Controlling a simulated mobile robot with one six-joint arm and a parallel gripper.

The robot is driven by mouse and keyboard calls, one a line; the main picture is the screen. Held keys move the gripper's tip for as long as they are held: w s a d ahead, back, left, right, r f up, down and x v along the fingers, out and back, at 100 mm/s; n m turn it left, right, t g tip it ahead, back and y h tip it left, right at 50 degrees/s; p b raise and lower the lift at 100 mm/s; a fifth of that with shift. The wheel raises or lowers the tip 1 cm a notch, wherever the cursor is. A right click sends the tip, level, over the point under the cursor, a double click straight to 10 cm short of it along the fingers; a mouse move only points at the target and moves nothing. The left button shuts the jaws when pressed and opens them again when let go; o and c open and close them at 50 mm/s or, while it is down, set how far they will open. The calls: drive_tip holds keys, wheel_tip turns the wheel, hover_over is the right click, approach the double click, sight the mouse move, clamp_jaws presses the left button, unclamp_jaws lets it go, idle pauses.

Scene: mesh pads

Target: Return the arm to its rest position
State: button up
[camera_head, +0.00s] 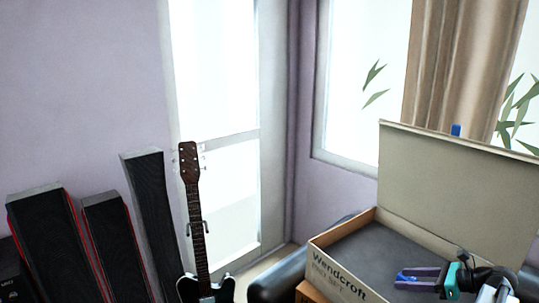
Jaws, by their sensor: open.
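My gripper (408,277) is at the lower right, with blue and purple fingers pointing left. The fingers are apart, and I see nothing between them. The teal and black wrist of my arm (462,278) is behind it to the right, partly cut off by the bottom edge. The gripper shows in front of the dark inside of an open cardboard box (338,276) marked "Wendcroft". I cannot tell how high it is above the box floor.
The box's lid (455,185) stands raised behind the arm. A small blue thing (456,130) shows over its top edge. An electric guitar (193,215) and tall black speakers (152,215) stand at the left. A beige curtain (455,65) hangs by the window.

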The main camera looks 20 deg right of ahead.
drive_tip(key=w+a+r+n+g+y, duration=0.25)
drive_tip(key=a+g, duration=0.35)
drive_tip(key=a, duration=1)
drive_tip(key=w+a+f+n+g+h, duration=0.1)
drive_tip(key=w+a+f+n, duration=0.1)
drive_tip(key=a+f+n, duration=0.3)
drive_tip(key=w+a+f+n+g, duration=0.1)
drive_tip(key=w+a+f, duration=0.1)
drive_tip(key=a+f, duration=0.35)
drive_tip(key=s+a+f+n+g+h, duration=0.1)
drive_tip(key=s+a+f+n, duration=0.25)
drive_tip(key=f, duration=0.35)
drive_tip(key=s+a+f+n+g+h, duration=0.1)
drive_tip(key=s+a+f+n+g, duration=0.15)
drive_tip(key=a+f, duration=0.3)
drive_tip(key=s+a+f+n+g+h, duration=0.1)
drive_tip(key=s+a+f+n+h, duration=0.2)
drive_tip(key=f, duration=0.5)
drive_tip(key=s+a+f+n+g+h+p, duration=0.1)
drive_tip(key=s+a+f+n+h, duration=0.1)
drive_tip(key=s+f+n, duration=0.4)
drive_tip(key=s+a+f+n+g+h+p, duration=0.1)
drive_tip(key=s+f+n, duration=0.5)
drive_tip(key=s, duration=0.6)
drive_tip(key=shift+a+f+g+h, duration=0.35)
drive_tip(key=shift+a+f+g, duration=0.1)
drive_tip(key=shift+a+f, duration=0.3)
drive_tip(key=shift+n, duration=0.25)
